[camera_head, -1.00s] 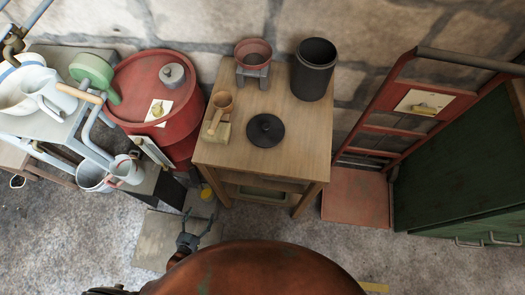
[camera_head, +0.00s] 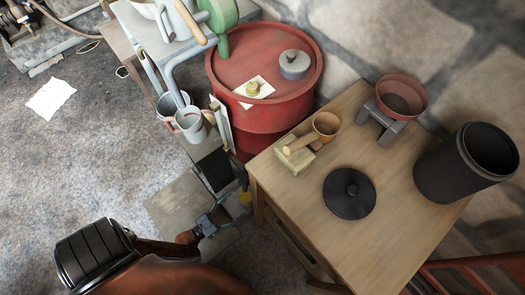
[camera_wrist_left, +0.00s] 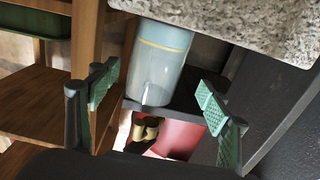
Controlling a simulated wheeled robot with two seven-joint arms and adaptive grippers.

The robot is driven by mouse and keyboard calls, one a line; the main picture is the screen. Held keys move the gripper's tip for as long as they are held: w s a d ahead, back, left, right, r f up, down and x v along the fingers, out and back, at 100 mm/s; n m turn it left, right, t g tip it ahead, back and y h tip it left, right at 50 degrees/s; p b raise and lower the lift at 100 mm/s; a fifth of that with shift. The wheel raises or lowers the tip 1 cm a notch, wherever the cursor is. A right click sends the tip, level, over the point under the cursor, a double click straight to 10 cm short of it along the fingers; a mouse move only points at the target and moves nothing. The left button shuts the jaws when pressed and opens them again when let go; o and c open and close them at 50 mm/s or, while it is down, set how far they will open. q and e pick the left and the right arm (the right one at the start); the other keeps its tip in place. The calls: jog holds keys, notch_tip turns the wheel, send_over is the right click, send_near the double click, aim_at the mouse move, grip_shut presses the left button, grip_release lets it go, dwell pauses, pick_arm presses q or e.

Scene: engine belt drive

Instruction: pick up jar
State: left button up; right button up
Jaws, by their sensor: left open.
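A pale blue, see-through jar (camera_wrist_left: 160,60) with a yellow band stands out in the left wrist view, on or against a dark shelf. It lies ahead of my left gripper (camera_wrist_left: 157,85), between the two green-padded fingers, which are spread and appear apart from it. In the head view my left gripper (camera_head: 214,216) is low, by the gap between the red drum and the wooden table. I cannot clearly make out the jar there. My right gripper is not in view.
The wooden table (camera_head: 400,224) carries a dark open pot (camera_head: 443,172), a black lid (camera_head: 349,194), a wooden ladle (camera_head: 326,125) and a reddish bowl (camera_head: 402,92). The red drum (camera_head: 235,68) and a rack with mugs (camera_head: 190,124) stand close. Open floor (camera_head: 80,150) lies left.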

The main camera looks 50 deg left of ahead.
aim_at(248, 200)
pick_arm(q)
jog(key=shift+w+d+f, duration=0.1)
jog(key=shift+w+d, duration=0.05)
jog(key=shift+w, duration=0.85)
jog(key=w, duration=0.1)
jog(key=w+b, duration=0.2)
jog(key=shift+w+d+f, duration=0.25)
jog(key=shift+w+d, duration=0.1)
jog(key=shift+w+r, duration=0.15)
jog(key=shift+w, duration=0.45)
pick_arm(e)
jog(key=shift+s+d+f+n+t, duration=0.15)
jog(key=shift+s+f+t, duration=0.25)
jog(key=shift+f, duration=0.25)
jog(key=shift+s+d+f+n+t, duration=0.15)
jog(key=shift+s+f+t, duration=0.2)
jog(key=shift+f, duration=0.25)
pick_arm(q)
jog(key=shift+c, duration=0.4)
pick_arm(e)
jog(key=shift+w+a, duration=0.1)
pick_arm(q)
jog(key=c, duration=1.4)
